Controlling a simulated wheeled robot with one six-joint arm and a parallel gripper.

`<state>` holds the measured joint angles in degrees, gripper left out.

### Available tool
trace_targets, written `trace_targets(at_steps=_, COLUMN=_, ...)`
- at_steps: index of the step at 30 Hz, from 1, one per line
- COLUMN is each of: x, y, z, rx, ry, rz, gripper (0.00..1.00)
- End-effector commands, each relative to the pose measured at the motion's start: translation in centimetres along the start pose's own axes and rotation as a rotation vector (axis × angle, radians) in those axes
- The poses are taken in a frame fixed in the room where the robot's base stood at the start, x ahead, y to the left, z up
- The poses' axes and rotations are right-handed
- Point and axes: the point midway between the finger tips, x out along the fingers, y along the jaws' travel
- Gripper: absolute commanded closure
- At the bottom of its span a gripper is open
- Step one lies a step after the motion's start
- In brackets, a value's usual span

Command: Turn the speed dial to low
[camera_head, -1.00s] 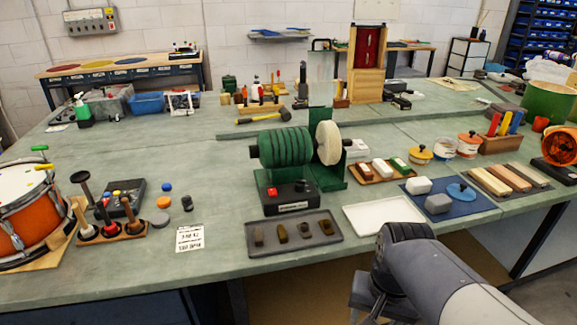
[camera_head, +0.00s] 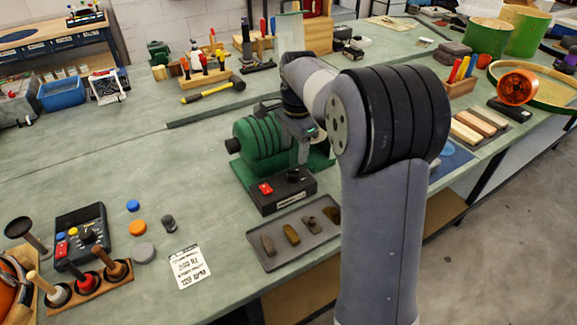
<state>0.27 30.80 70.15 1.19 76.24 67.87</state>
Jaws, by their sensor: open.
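The green bench machine (camera_head: 258,140) stands mid-table with a black control box (camera_head: 275,195) at its front. The box has a red switch (camera_head: 265,188) and a black round dial (camera_head: 293,174), which I take as the speed dial. Its pointer and markings are too small to read. My gripper (camera_head: 303,157) points down just above and slightly behind the dial, with its jaws open and nothing seen in them. I cannot tell whether a finger touches the dial. My arm hides the machine's right side, including the pale wheel.
A dark tray (camera_head: 290,258) with several small blocks lies in front of the box. A printed card (camera_head: 188,267), coloured discs and a dark button panel (camera_head: 80,235) are to the left. A yellow-handled hammer (camera_head: 212,90) lies behind. The table left of the machine is mostly clear.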

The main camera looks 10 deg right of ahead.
Motion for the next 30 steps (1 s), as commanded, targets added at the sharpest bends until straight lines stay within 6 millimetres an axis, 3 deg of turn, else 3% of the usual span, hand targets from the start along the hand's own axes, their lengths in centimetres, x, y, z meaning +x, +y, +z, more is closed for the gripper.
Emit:
trace_targets(at_steps=6, x=4.4, y=0.1, z=0.1, rx=-0.002, ry=-0.002, rz=0.004, gripper=0.47)
trace_targets(at_steps=13, x=7.7, y=0.1, z=0.1, rx=-0.003, ry=-0.001, rz=0.002, gripper=0.47)
trace_targets(at_steps=26, x=8.7, y=0.0, z=0.1, rx=-0.003, ry=0.000, rz=-0.001, gripper=0.47)
trace_targets(at_steps=30, x=8.7, y=0.0, z=0.1, rx=-0.003, ry=0.000, rz=-0.001, gripper=0.58)
